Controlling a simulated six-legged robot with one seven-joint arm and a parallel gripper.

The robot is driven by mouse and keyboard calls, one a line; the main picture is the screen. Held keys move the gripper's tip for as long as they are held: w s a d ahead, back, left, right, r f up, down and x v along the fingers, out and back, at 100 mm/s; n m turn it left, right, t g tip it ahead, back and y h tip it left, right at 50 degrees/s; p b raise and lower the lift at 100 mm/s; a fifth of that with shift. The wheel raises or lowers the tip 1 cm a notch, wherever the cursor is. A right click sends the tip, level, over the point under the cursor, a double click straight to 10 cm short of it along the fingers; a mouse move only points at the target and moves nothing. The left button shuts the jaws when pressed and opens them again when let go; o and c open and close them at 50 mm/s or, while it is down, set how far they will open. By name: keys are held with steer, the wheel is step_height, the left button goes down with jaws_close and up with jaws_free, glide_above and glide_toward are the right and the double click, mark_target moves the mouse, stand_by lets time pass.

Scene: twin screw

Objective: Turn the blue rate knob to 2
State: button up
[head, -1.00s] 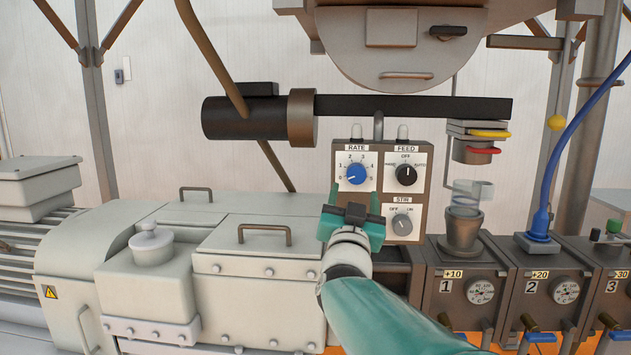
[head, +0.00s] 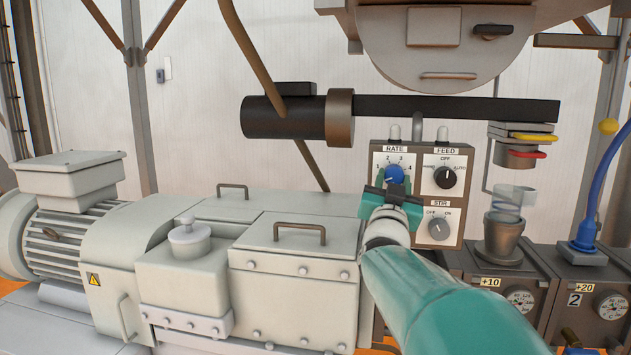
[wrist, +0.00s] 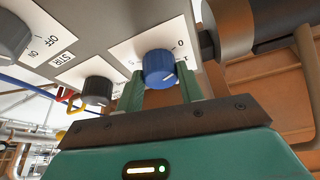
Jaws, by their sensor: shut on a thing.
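The blue rate knob (head: 394,174) is at the upper left of the brown control box (head: 458,217), on a white dial plate (head: 409,159) marked RATE with numbers around it. My gripper (head: 393,183) is in front of it, its teal fingers on either side and closed on the knob. In the wrist view the knob (wrist: 159,68) sits between the two fingertips (wrist: 160,78). A pale mark shows on its side, near the dial's 0 and 1. My gripper hides part of the knob in the head view, so its exact setting is unclear there.
The black feed knob (head: 445,177) is just right of the rate knob. The grey stir knob (head: 439,229) is below it. A black horizontal bar (head: 450,108) runs above the box. A pale machine housing (head: 290,262) stands close on the left.

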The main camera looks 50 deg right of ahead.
steer(key=shift+m, duration=0.5)
steer(key=m+g, duration=0.3)
steer(key=m, duration=0.2)
steer(key=shift+w+r, duration=0.1)
steer(key=m+g, duration=0.1)
steer(key=m, duration=0.2)
steer(key=m+g, duration=0.1)
steer(key=m, duration=0.1)
steer(key=shift+w+a+r+m+g, duration=0.1)
steer(key=shift+r+m+g, duration=0.05)
steer(key=shift+m+g, duration=0.2)
steer(key=m+y, duration=0.1)
steer(key=m, duration=0.2)
steer(key=m+g+y, duration=0.1)
steer(key=m, duration=0.2)
steer(key=shift+r, duration=0.2)
steer(key=shift+m+y, duration=0.8)
steer(key=shift+m, duration=0.85)
